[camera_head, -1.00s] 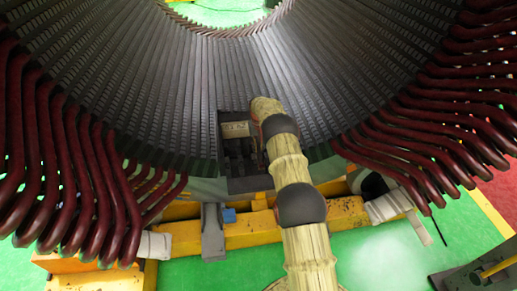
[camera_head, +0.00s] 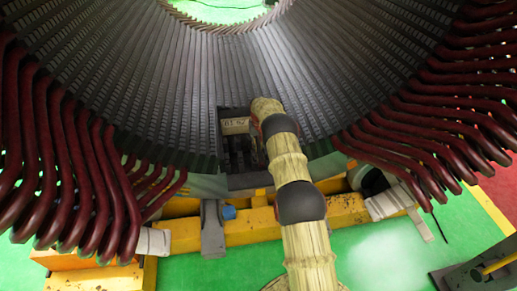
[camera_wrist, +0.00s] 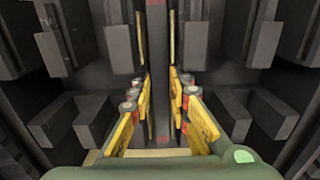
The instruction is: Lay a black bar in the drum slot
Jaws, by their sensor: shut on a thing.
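The drum (camera_head: 180,85) fills the upper head view, its dark inner wall lined with narrow slots. My arm reaches into its lower middle, and my gripper is hidden there in the head view. In the wrist view, my gripper's (camera_wrist: 158,85) yellow fingers stand on both sides of a long dark bar (camera_wrist: 160,60) with a reddish strip, and are shut on it. The bar runs upright in the picture, away from the wrist camera. Its far end and its exact place relative to a slot cannot be told.
Dark red bent coil ends (camera_head: 85,185) crowd the left, with more coil ends (camera_head: 430,140) on the right. A yellow beam (camera_head: 250,228) runs below the drum. Dark blocks (camera_wrist: 65,50) flank the gripper closely on both sides. Green floor lies open in front.

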